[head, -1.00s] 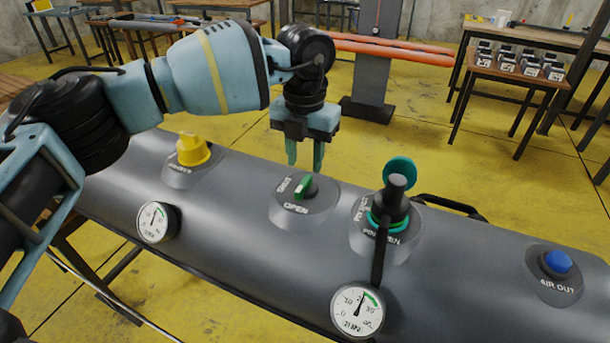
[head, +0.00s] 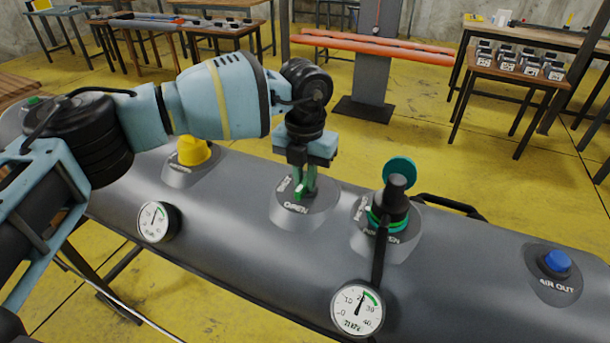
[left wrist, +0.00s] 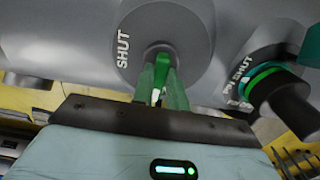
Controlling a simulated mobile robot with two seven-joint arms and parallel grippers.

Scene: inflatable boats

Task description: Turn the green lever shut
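The green lever (head: 299,194) sits on a round grey valve base (head: 312,215) on top of the grey inflatable tube, with OPEN printed on its near side. Its green end shows towards OPEN. In the left wrist view the lever (left wrist: 161,68) lies between the fingertips, and the word SHUT (left wrist: 123,50) is left of it. My left gripper (head: 304,184) points down over the lever. Its green fingers are close together on both sides of it and look shut on it. The fingers hide part of the lever. My right gripper is not in view.
A valve with a dark upright stem and teal cap (head: 398,172) stands close to the right. A yellow knob (head: 193,150) is left, and a blue AIR OUT button (head: 557,261) far right. Two gauges (head: 155,221) (head: 357,309) sit on the near side.

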